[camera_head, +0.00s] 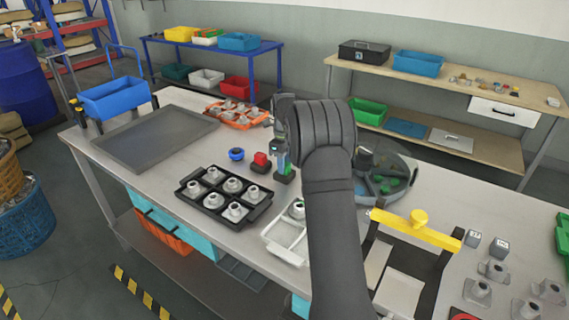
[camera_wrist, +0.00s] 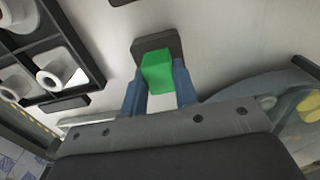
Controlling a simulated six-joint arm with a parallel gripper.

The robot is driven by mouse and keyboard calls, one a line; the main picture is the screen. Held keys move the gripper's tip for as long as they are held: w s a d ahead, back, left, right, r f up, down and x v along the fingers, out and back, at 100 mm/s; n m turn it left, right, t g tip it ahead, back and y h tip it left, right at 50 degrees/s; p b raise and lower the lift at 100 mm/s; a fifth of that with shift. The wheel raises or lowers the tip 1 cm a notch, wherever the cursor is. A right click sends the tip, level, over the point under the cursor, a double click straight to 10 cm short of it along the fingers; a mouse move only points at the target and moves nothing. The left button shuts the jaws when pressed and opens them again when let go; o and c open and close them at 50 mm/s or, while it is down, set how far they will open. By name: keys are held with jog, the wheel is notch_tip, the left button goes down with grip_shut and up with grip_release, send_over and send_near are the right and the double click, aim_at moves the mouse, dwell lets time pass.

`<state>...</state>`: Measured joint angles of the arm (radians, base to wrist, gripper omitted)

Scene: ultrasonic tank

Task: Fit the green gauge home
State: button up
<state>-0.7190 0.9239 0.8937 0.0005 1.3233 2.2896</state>
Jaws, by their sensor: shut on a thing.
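The green gauge (camera_wrist: 157,74) is a bright green block between the two blue fingers of my gripper (camera_wrist: 158,84) in the wrist view. My gripper is shut on it. A dark square base (camera_wrist: 160,44) lies just beyond the green block; I cannot tell whether the block is seated in it or apart from it. In the head view the green gauge (camera_head: 288,170) shows low on the bench, partly hidden by my gripper (camera_head: 281,158). A red gauge (camera_head: 261,159) on a dark base stands just left of it, and a blue round piece (camera_head: 236,154) further left.
A black tray (camera_head: 247,217) of grey flanged parts stands front left; it also shows in the wrist view (camera_wrist: 84,56). A round grey divided tray (camera_head: 397,160) is at the right. A yellow-handled frame (camera_head: 440,235) stands front right. A wide grey tray (camera_head: 150,140) lies at the left.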

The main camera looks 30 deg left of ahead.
dwell(0.8)
jog(key=o, duration=1.1)
jog(key=shift+c, duration=0.2)
notch_tip(320, 180, up, 17)
jog(key=shift+r, duration=0.15)
notch_tip(320, 180, down, 17)
jog(key=shift+f, duration=0.15)
dwell(0.5)
